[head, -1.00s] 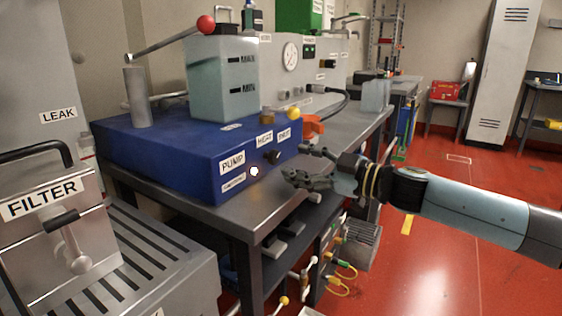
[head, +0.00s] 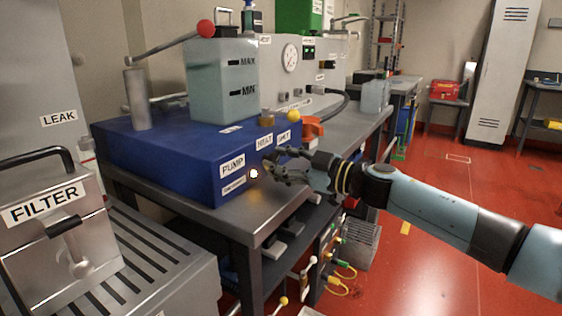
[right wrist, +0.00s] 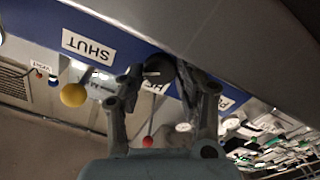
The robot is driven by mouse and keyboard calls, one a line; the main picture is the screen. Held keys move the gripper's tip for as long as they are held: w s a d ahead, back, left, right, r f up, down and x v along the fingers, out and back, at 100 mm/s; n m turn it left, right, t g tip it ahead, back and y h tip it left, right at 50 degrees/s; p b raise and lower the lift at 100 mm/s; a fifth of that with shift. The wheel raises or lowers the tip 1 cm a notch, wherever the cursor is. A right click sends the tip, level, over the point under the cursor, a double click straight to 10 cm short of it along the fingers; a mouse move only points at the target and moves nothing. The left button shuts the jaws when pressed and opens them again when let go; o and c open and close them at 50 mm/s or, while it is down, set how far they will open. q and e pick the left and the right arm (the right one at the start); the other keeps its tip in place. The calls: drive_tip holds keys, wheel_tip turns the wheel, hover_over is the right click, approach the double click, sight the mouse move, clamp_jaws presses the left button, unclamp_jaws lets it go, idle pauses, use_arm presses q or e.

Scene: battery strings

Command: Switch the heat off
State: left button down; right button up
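The blue box (head: 165,165) on the steel bench carries PUMP, HEAT and SHUT labels on its front. The HEAT label (head: 264,142) is readable in the head view. The dark knob near it is mostly behind my right gripper (head: 280,164) there. In the right wrist view the picture is upside down, and a dark round knob (right wrist: 158,69) shows between the fingertips of my right gripper (right wrist: 160,76). The fingers are spread to either side of it; contact cannot be told. A lit white lamp (head: 254,173) shows beside the PUMP label. My left gripper is out of view.
A clear tank (head: 222,85) stands on the box. A yellow ball (head: 293,115) sits above the SHUT label, with an orange part (head: 312,128) behind. A FILTER unit (head: 55,215) stands at the left. The red floor at the right is open.

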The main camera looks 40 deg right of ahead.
drive_tip(key=c, duration=0.3)
drive_tip(key=shift+n, duration=0.3)
drive_tip(key=n, duration=0.4)
drive_tip(key=shift+a+p, duration=0.1)
drive_tip(key=shift+p, duration=0.25)
drive_tip(key=n, duration=0.3)
drive_tip(key=shift+f+n, duration=0.15)
drive_tip(key=shift+n, duration=0.25)
drive_tip(key=shift+s+f+n+b, duration=0.1)
drive_tip(key=shift+n+b, duration=0.4)
drive_tip(key=shift+n, duration=1.3)
drive_tip(key=o, duration=1.1)
